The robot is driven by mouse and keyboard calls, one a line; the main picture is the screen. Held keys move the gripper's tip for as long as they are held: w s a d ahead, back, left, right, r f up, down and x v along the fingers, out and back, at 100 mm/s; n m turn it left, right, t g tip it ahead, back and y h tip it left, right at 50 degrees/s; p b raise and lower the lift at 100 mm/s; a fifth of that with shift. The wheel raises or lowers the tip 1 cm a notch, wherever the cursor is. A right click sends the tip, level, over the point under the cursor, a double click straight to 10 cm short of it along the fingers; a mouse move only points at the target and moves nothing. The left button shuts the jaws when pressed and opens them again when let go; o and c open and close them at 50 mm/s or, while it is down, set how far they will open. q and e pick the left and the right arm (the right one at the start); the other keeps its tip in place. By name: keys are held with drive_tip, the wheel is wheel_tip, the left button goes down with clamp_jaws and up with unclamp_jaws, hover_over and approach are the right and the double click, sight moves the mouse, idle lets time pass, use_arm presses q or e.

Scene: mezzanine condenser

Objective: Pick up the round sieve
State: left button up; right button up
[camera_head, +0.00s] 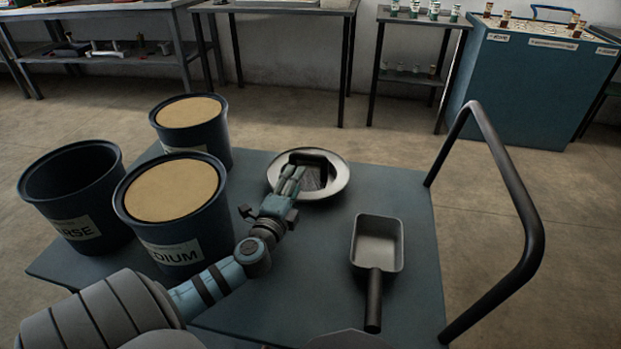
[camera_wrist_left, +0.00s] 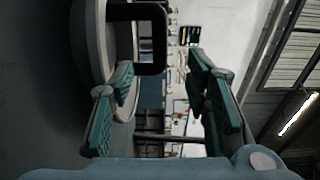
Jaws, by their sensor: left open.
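The round sieve (camera_head: 340,178) is a shallow silvery pan with a dark mesh middle and a black handle (camera_head: 316,156) arching over it. It lies at the far part of the cart top. My left gripper (camera_head: 292,173) is open at the near left side of the sieve, its fingers overlapping the handle in the head view. In the left wrist view the gripper (camera_wrist_left: 160,70) has its fingers spread apart, with the black handle (camera_wrist_left: 151,12) just ahead and the sieve's rim (camera_wrist_left: 92,35) at the left. I cannot tell whether a finger touches it. My right gripper is not in view.
The blue-grey cart top (camera_head: 315,270) also holds a scoop (camera_head: 377,243) at right and three dark buckets at left: an empty one (camera_head: 75,195), a sand-filled one (camera_head: 175,215) and another behind (camera_head: 192,125). A black rail (camera_head: 505,180) rises at the right edge.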

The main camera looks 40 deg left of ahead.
sight(307, 160)
use_arm(q)
drive_tip(key=b+x, duration=0.2)
drive_tip(key=x, duration=0.9)
drive_tip(key=shift+w+a, duration=0.1)
drive_tip(key=shift+w, duration=0.3)
clamp_jaws()
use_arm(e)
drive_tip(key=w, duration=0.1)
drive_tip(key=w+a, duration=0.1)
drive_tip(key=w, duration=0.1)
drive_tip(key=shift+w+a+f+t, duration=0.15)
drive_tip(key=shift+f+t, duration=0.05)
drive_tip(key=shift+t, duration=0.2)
